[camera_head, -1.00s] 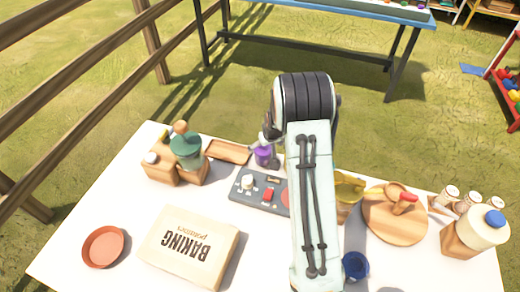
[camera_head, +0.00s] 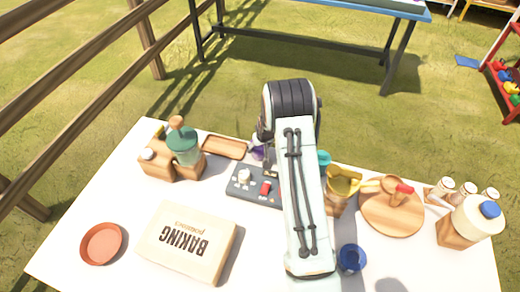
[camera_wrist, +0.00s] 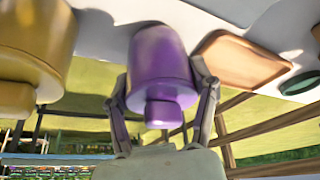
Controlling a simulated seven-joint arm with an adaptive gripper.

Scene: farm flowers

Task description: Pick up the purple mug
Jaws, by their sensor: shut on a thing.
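The purple mug (camera_wrist: 160,60) fills the middle of the wrist view, its handle turned toward the camera. My gripper (camera_wrist: 160,75) has a finger on each side of it and is shut on it. In the head view the purple mug (camera_head: 257,153) shows only partly, at the far side of the white table, left of my arm. My arm hides most of the gripper there. I cannot tell whether the mug is clear of the tabletop.
A wooden tray (camera_head: 225,147) and a grey control panel (camera_head: 255,187) lie close to the mug. A teal item (camera_head: 323,158), a yellow pot (camera_head: 341,183) and a blue mug (camera_head: 351,259) stand right of my arm. A baking box (camera_head: 187,240) lies at front left.

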